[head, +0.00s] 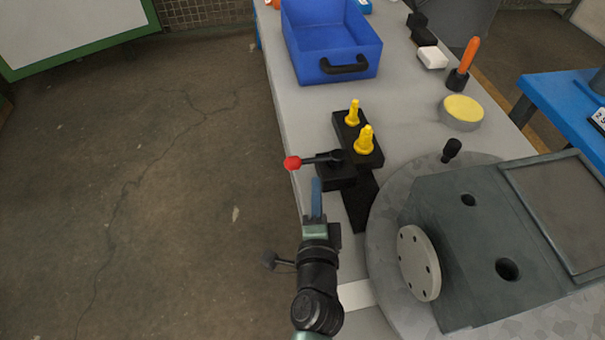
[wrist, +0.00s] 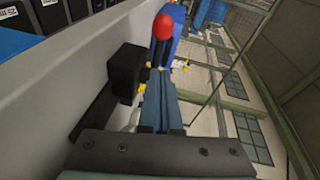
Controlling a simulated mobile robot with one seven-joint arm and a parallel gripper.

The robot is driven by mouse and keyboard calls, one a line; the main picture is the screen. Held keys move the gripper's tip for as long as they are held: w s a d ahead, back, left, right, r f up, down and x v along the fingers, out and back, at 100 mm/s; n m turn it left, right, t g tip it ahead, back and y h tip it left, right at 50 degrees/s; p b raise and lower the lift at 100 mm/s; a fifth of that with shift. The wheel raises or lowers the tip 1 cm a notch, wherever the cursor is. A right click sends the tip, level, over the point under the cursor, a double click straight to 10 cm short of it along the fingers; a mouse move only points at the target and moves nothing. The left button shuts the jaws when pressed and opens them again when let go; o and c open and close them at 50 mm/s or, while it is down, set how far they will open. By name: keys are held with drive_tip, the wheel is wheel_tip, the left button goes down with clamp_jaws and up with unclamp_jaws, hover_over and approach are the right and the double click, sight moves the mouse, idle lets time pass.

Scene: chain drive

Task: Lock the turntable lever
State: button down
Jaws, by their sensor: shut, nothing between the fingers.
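The turntable lever (head: 318,160) is a thin dark bar with a red ball knob (head: 292,163), pointing left from its black block (head: 336,170) at the table edge. The round grey turntable (head: 385,205) lies to the right. My gripper (head: 316,186) is shut and empty, its blue fingers just below the lever in the head view. In the wrist view the fingers (wrist: 160,88) point toward the lever, whose red knob (wrist: 164,27) shows beyond the tips. I cannot tell whether the fingers touch the lever.
Two yellow pegs (head: 364,140) stand on a black base behind the lever. A blue bin (head: 330,41) sits at the far end of the table. A large grey housing (head: 480,240) rests on the turntable. The floor left of the table is clear.

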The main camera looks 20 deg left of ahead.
sight(303, 162)
drive_tip(key=a, duration=0.1)
drive_tip(key=w+a+p, duration=0.1)
drive_tip(key=w+a, duration=0.1)
drive_tip(key=shift+f, duration=0.25)
drive_tip(key=shift+w+a+f+p, duration=0.3)
drive_tip(key=shift+a+p, duration=0.1)
drive_tip(key=shift+a, duration=0.1)
drive_tip(key=shift+r+p, duration=0.15)
drive_tip(key=shift+p, duration=0.2)
